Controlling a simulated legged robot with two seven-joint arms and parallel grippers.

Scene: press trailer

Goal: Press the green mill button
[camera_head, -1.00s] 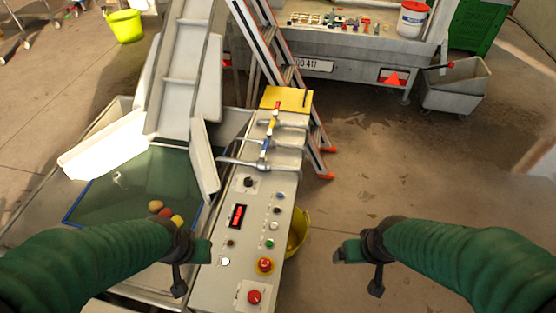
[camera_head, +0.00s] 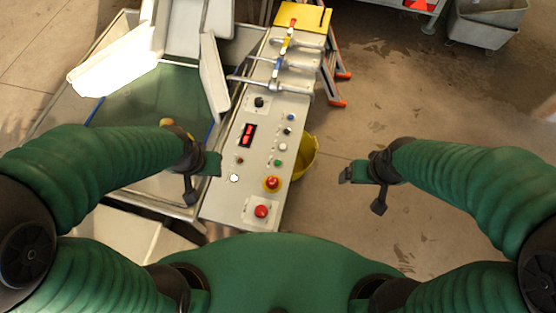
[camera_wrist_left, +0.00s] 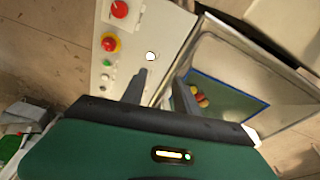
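The green button (camera_head: 278,162) is a small round button on the light grey control panel (camera_head: 225,205), above the red mushroom button with a yellow collar. It also shows in the left wrist view (camera_wrist_left: 108,62), left of my fingers. My left gripper (camera_head: 203,180) is empty, its two fingers apart, at the panel's left edge and left of the green button. In the left wrist view the open fingers (camera_wrist_left: 160,76) point towards the panel and the tank. My right gripper (camera_head: 362,190) is empty with fingers apart, over the floor right of the panel. Neither gripper touches the green button.
The panel also carries a yellow-collared red button (camera_head: 271,184), another red button (camera_head: 261,211), a white button (camera_head: 234,178) and a red display (camera_head: 247,134). Metal levers (camera_head: 270,85) cross its far end. A yellow bucket (camera_head: 303,158) stands right of it, a tank (camera_head: 150,97) left.

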